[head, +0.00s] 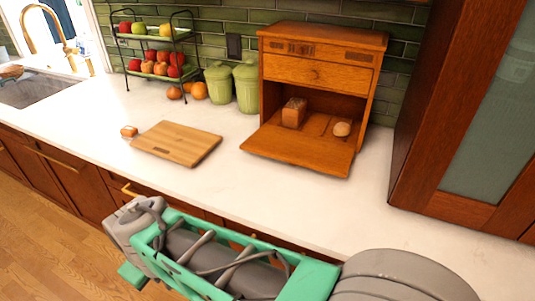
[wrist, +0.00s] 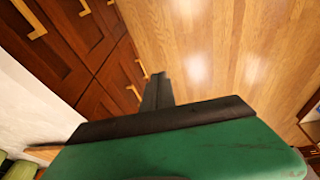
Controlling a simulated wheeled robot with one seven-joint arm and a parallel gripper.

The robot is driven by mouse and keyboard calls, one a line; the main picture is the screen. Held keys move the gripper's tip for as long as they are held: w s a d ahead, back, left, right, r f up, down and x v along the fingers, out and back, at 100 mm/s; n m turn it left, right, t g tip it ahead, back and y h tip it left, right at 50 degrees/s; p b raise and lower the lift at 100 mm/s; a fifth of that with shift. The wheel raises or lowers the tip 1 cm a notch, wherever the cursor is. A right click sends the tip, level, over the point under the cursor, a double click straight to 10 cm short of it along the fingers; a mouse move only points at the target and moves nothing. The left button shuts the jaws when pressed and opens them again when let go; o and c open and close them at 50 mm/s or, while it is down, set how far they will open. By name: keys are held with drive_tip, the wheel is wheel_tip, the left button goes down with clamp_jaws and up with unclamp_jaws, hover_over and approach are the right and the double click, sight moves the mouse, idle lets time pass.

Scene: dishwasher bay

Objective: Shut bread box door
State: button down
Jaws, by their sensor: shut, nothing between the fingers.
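The wooden bread box (head: 318,70) stands on the counter against the green tile wall, in the head view. Its door (head: 300,150) is hinged down and lies open in front of it, toward the counter's front edge. A loaf (head: 293,113) is inside at the left, and a round bun (head: 342,129) is at the right near the opening. My gripper (wrist: 158,88) is shut and empty in the wrist view, over the floor beside the cabinets. In the head view my arm crosses the bottom, in front of the counter and apart from the door; the fingers cannot be made out there.
A cutting board (head: 177,143) and a small bread piece (head: 129,131) lie left of the door. Green canisters (head: 246,88) and a fruit rack (head: 155,65) stand behind. A tall wooden cabinet (head: 455,120) is at the right. The counter in front of the door is clear.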

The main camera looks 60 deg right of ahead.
drive_tip(key=w+d+r+n+h+p, duration=0.1)
drive_tip(key=d+r+n+p, duration=0.1)
drive_tip(key=d+r+p, duration=0.4)
drive_tip(key=n+h+p, duration=0.2)
drive_tip(key=n+h, duration=0.5)
drive_tip(key=n, duration=0.2)
approach(278, 173)
drive_tip(key=w+a, duration=0.2)
drive_tip(key=a, duration=0.1)
drive_tip(key=w+a, duration=0.1)
drive_tip(key=a, duration=0.3)
drive_tip(key=w+a, duration=0.2)
drive_tip(key=a, duration=0.2)
drive_tip(key=shift+w+f, duration=0.3)
drive_tip(key=s+d+n+h, duration=0.1)
drive_tip(key=d+n, duration=0.1)
drive_tip(key=d, duration=0.1)
drive_tip(key=s+d+r+n+h, duration=0.1)
drive_tip(key=s+d+n, duration=0.1)
drive_tip(key=d+n, duration=0.1)
drive_tip(key=s+d+n+g+h, duration=0.1)
drive_tip(key=d+n+h, duration=0.1)
drive_tip(key=shift+s+d+r, duration=0.2)
drive_tip(key=shift+s+d, duration=0.15)
drive_tip(key=shift+d, duration=0.05)
drive_tip(key=shift+n, duration=0.3)
drive_tip(key=x, duration=0.9)
drive_tip(key=shift+d+f+p, duration=0.2)
drive_tip(key=shift+d+p, duration=0.1)
drive_tip(key=shift+d, duration=0.05)
